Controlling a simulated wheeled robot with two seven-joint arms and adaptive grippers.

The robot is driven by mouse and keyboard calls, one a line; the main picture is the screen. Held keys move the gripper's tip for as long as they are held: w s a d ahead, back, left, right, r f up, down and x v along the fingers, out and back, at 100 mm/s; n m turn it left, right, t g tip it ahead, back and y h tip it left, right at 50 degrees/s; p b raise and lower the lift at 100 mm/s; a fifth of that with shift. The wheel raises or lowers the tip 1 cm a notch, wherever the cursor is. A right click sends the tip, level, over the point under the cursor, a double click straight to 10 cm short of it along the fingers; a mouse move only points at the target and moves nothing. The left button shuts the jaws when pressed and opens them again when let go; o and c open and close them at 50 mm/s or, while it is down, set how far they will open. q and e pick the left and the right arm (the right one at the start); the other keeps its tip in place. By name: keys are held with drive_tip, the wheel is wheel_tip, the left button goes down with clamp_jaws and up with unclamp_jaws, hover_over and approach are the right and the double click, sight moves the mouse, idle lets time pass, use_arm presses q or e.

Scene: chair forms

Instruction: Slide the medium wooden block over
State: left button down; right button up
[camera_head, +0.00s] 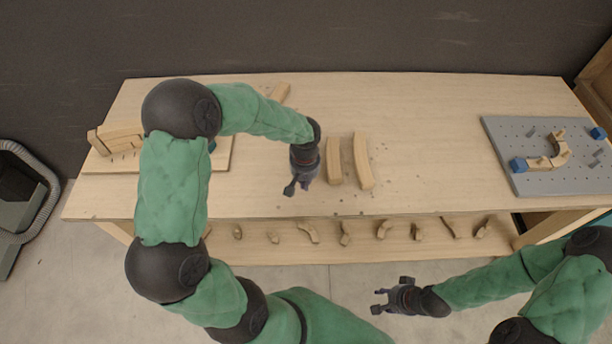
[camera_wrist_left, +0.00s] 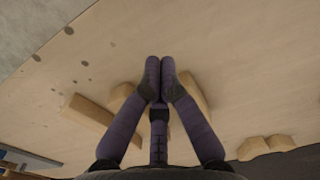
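Two slightly curved wooden blocks lie side by side near the table's middle: a left block (camera_head: 334,160) and a slightly longer right block (camera_head: 363,160). I cannot tell for sure which is the medium one. My left gripper (camera_head: 296,187) is just left of the left block, pointing down toward the table. In the left wrist view its fingertips (camera_wrist_left: 160,68) meet with nothing seen between them. That view shows one wooden block (camera_wrist_left: 88,111) at left, another (camera_wrist_left: 120,95) partly hidden by a finger, and one (camera_wrist_left: 196,91) right of the fingers. My right gripper (camera_head: 378,300) is open and empty in front of the table.
A grey pegboard (camera_head: 530,186) with wooden pieces and blue blocks is at the table's right. A wooden board (camera_head: 98,165) with blocks is at left, partly behind my arm. Several small pieces lie on the lower shelf (camera_head: 360,250). The table right of the middle blocks is clear.

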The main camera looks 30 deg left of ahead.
use_arm(q)
wheel_tip(320, 180, down, 4)
drive_tip(key=shift+r, duration=0.25)
drive_tip(key=w, duration=0.1)
drive_tip(key=w+a, duration=0.1)
drive_tip(key=shift+w+a, duration=0.3)
drive_tip(key=shift+w, duration=0.05)
drive_tip(key=shift+w+a, duration=0.25)
drive_tip(key=shift+w, duration=0.15)
